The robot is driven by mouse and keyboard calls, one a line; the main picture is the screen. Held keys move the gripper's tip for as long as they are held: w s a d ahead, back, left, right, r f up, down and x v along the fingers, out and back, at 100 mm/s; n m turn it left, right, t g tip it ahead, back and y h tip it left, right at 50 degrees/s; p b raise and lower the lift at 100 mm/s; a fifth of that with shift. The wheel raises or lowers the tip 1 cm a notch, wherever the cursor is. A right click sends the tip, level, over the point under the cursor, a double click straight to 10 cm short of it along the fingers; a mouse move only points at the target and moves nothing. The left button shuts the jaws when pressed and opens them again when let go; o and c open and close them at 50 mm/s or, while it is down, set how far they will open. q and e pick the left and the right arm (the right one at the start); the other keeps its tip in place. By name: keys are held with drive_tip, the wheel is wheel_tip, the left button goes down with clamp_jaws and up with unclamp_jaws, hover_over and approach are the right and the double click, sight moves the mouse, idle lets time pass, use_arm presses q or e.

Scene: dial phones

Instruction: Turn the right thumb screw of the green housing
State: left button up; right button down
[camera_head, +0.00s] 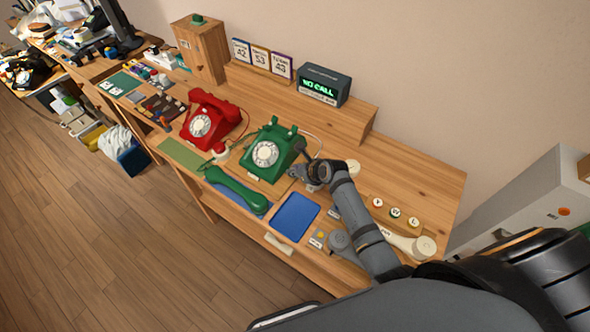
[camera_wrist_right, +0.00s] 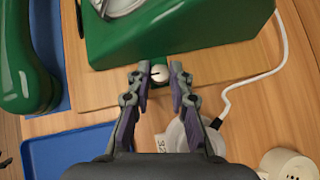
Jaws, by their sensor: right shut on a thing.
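The green housing (camera_head: 262,168) is a dial phone body with a white dial (camera_head: 265,153), standing on a wooden base board. It fills the top of the right wrist view (camera_wrist_right: 170,30). The right thumb screw (camera_wrist_right: 159,73) is a small pale round head with a dark slot, at the housing's lower edge. My right gripper (camera_head: 308,172) is at the housing's right side. The screw is hidden in the head view. My left gripper is not in view.
A blue tray (camera_head: 296,214) lies in front. A white cord (camera_wrist_right: 255,77) curves beside the housing. A red phone (camera_head: 208,120) stands to the left, and a NO CALL display (camera_head: 322,86) stands behind.

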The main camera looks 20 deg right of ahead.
drive_tip(key=shift+d, duration=0.1)
drive_tip(key=shift+w+n+g+y, duration=0.1)
drive_tip(key=shift+n+g+y, duration=0.2)
drive_tip(key=shift+n+y, duration=0.45)
drive_tip(key=shift+d+n+g+y+p, duration=0.15)
drive_tip(key=shift+n+g+y+p, duration=0.25)
drive_tip(key=shift+n, duration=0.55)
drive_tip(key=n, duration=0.1)
drive_tip(key=n+g+y+b, duration=0.1)
drive_tip(key=shift+w+d+f+n+g, duration=0.1)
drive_tip(key=shift+w+n+g, duration=0.1)
drive_tip(key=shift+n+g, duration=0.1)
drive_tip(key=n+g+y+b, duration=0.1)
drive_tip(key=n+g+b, duration=0.1)
drive_tip(key=n, duration=0.1)
drive_tip(key=shift+w+y, duration=0.2)
drive_tip(key=shift+y, duration=0.15)
drive_tip(key=shift+n+g+b, duration=1.3)
drive_tip(key=shift+n+b, duration=0.05)
drive_tip(key=shift+n, duration=0.35)
